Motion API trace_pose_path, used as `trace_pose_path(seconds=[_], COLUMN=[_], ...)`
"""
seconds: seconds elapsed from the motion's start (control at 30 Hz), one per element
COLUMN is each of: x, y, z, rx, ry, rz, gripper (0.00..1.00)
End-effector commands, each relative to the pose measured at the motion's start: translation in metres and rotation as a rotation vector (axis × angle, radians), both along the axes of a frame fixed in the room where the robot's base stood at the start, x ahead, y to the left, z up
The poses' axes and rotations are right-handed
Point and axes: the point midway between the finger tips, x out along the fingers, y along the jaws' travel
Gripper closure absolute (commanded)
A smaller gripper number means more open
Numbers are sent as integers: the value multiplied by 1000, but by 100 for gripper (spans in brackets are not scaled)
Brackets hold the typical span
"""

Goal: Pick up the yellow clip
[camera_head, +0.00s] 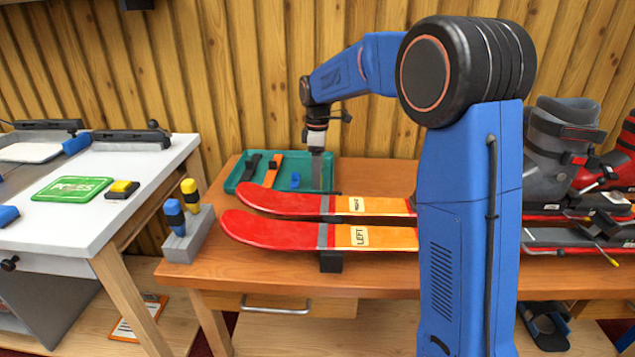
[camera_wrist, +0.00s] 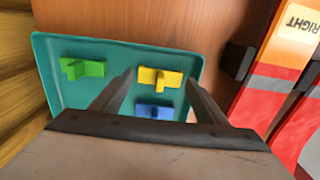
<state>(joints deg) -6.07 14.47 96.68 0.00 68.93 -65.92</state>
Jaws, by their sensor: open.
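The yellow clip (camera_wrist: 158,78) lies in the teal tray (camera_wrist: 118,52) in the wrist view, between the line of my two fingers. In the head view I cannot make it out; my gripper (camera_head: 317,180) stands over the tray's right part. My gripper (camera_wrist: 160,82) is open with nothing held, its fingers on either side of the clip in the picture. I cannot tell how high the tips are above it. A green clip (camera_wrist: 88,67) lies to the left and a blue clip (camera_wrist: 155,111) just below the yellow one.
The tray also holds a black item (camera_head: 252,166) and an orange item (camera_head: 272,170). Red and orange skis (camera_head: 285,234) lie close in front of the tray. The wooden wall (camera_head: 230,80) stands behind. A grey block with two screwdrivers (camera_head: 187,238) is at the bench's left end.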

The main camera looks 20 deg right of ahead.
Motion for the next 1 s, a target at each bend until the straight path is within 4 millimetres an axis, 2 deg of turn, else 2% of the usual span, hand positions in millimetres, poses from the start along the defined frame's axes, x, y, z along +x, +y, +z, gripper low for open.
trace_pose_path(seconds=[0.1, 0.33, 0.47, 0.77, 0.87, 1.0], x=[0, 0, 0, 0, 0, 0], y=[0, 0, 0, 0, 0, 0], z=[-6, -7, -7, -6, 1, 23], rx=[1, 0, 0, 0, 0, 1], ry=[-1, -2, -2, -2, -2, -4], rz=[0, 0, 0, 0, 0, 0], gripper=[33, 33, 64, 64, 64, 64])
